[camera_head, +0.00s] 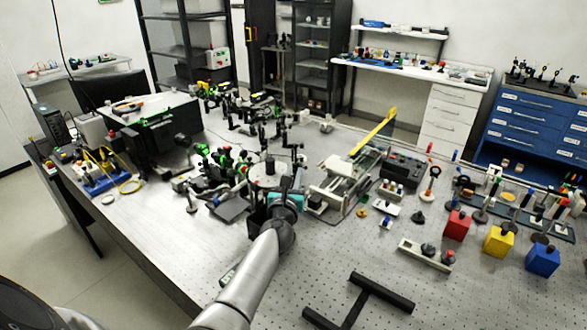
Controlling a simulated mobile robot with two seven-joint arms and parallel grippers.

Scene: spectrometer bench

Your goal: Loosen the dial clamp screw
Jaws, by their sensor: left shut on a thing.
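A round, pale dial plate (264,174) with a dark knob on top stands near the middle of the bench. My left arm reaches up from the bottom to the near side of this dial. My left gripper (282,197) is at the dial's near right edge, shut on a small part there. The held part is hidden by the gripper and wrist. I cannot make out the clamp screw itself. My right gripper is out of view.
Optics mounts (226,160) crowd the left of the dial. A device with a yellow arm (375,131) stands to the right. Red (457,226), yellow (498,241) and blue (542,260) blocks stand further right. The front left bench surface (165,235) is clear.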

